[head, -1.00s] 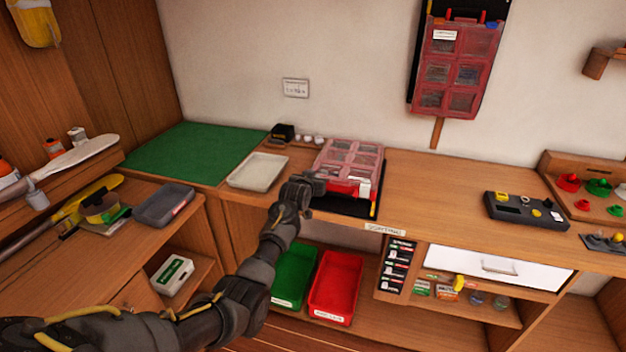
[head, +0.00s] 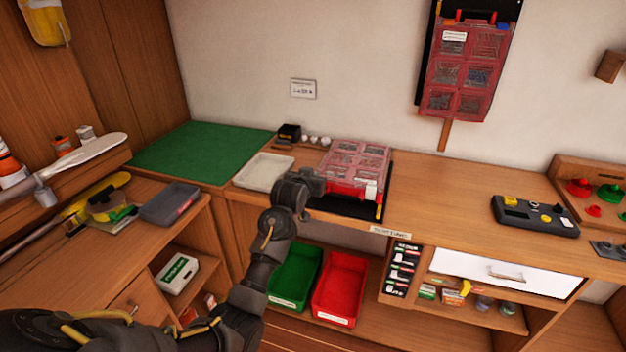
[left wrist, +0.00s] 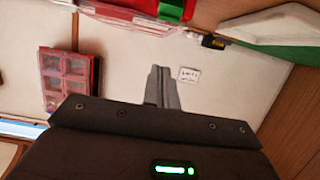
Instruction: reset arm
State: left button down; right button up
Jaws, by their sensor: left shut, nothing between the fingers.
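My left arm comes in from the lower left in the head view. My left gripper (head: 312,182) is above the front of the bench, at the near left corner of a red clear-lidded organizer case (head: 357,163). In the left wrist view the gripper's fingers (left wrist: 161,88) are together with nothing between them. Whether the gripper touches the case cannot be told. My right gripper is not in view.
A pale tray (head: 264,172) and green mat (head: 200,150) lie left of the case. A black control box (head: 535,215) is to the right. Green (head: 296,278) and red (head: 340,285) bins stand below. A red wall case (head: 468,70) hangs above.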

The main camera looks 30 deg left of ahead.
pick_arm(q)
jog(key=shift+s, duration=0.25)
dwell(0.3)
